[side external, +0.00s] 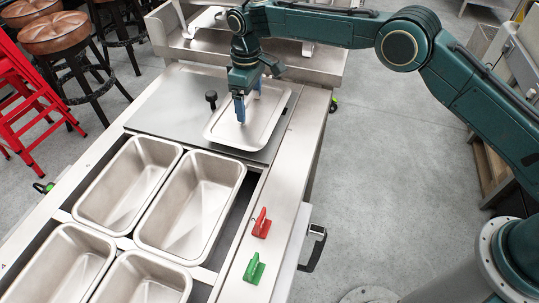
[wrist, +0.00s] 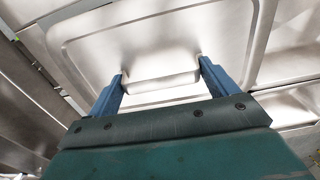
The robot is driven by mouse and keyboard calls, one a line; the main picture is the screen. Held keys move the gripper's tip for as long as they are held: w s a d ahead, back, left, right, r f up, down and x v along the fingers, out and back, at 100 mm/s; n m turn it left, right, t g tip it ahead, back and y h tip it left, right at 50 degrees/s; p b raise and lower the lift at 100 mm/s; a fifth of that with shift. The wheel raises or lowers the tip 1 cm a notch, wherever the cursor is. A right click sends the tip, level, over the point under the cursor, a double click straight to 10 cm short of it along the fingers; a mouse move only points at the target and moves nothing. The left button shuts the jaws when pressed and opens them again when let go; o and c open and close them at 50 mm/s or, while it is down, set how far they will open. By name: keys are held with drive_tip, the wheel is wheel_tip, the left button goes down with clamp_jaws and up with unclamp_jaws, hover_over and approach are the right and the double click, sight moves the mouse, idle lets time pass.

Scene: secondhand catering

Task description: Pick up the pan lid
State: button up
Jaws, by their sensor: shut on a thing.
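The pan lid (side external: 225,127) is a silver metal rectangle with rounded corners and a raised rim, at the far end of the counter in the side external view. In the wrist view the lid (wrist: 105,42) fills the upper middle, with a block-shaped handle (wrist: 160,75) at its centre. My gripper (side external: 248,102) points down over the lid, and its two blue fingers are shut on the handle from either side. The fingers also show in the wrist view (wrist: 161,67). I cannot tell whether the lid touches the surface under it.
A grey metal panel (side external: 165,122) lies under the lid, with a black knob (side external: 211,97) at the lid's left. Several open metal pans (side external: 190,205) fill the near counter. A red clip (side external: 261,224) and a green clip (side external: 254,268) sit on the right ledge.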

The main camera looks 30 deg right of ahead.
sight(250, 98)
wheel_tip(250, 98, up, 8)
drive_tip(key=shift+f, duration=0.1)
drive_tip(key=shift+d, duration=0.15)
idle(0.7)
